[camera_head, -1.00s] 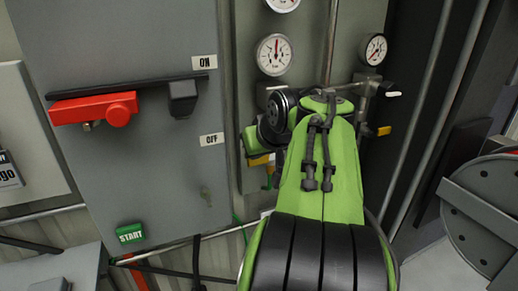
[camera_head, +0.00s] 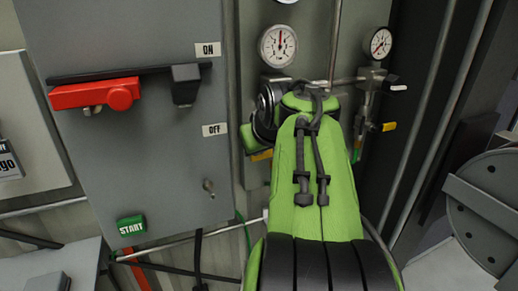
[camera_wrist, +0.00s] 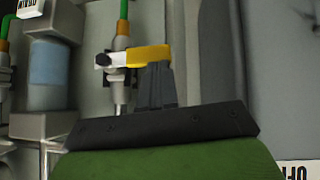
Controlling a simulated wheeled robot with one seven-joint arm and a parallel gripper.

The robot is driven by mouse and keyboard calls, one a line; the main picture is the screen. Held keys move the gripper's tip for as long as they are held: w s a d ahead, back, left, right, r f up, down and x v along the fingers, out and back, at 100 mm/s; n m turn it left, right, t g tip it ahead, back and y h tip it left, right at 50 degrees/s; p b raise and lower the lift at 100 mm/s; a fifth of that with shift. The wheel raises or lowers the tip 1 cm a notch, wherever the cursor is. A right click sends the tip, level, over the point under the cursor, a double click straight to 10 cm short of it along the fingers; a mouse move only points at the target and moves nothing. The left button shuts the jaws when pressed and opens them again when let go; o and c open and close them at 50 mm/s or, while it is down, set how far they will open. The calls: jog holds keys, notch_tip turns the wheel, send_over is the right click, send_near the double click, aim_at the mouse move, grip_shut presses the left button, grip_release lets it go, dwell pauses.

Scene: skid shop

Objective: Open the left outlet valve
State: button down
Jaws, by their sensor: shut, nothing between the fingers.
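The left outlet valve has a yellow lever (camera_wrist: 138,56) lying crosswise to its upright metal pipe (camera_wrist: 122,88) in the wrist view. In the camera_head view, a yellow bit of the lever (camera_head: 262,155) shows just left of my arm; the rest is hidden. My gripper (camera_wrist: 158,68) is shut and empty. Its dark fingertips overlap the lever's right half in the wrist view; whether they touch it I cannot tell. In the camera_head view my arm hides the fingers.
A second yellow-handled valve (camera_head: 389,126) is right of my arm, below a gauge (camera_head: 378,42). A bluish bowl (camera_wrist: 50,62) stands beside the near valve. Left is a grey cabinet with a red switch handle (camera_head: 95,94) and green START button (camera_head: 132,225). A round hatch (camera_head: 490,210) is far right.

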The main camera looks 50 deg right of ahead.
aim_at(255, 161)
jog(key=shift+w+a+f+b, duration=0.1)
jog(key=shift+a+f+b, duration=0.1)
jog(key=shift+f+b, duration=0.85)
jog(key=shift+w+a+f+b, duration=0.15)
jog(key=shift+f+b, duration=0.6)
jog(key=shift+b, duration=0.6)
jog(key=s+d+f+n+g+h+b, duration=0.2)
jog(key=f+h+b, duration=0.3)
jog(key=b, duration=0.5)
jog(key=shift+s+d+f+n+h, duration=0.15)
jog(key=shift+d+f+n+h, duration=0.15)
jog(key=shift+d+f+n, duration=0.6)
jog(key=shift+f, duration=0.1)
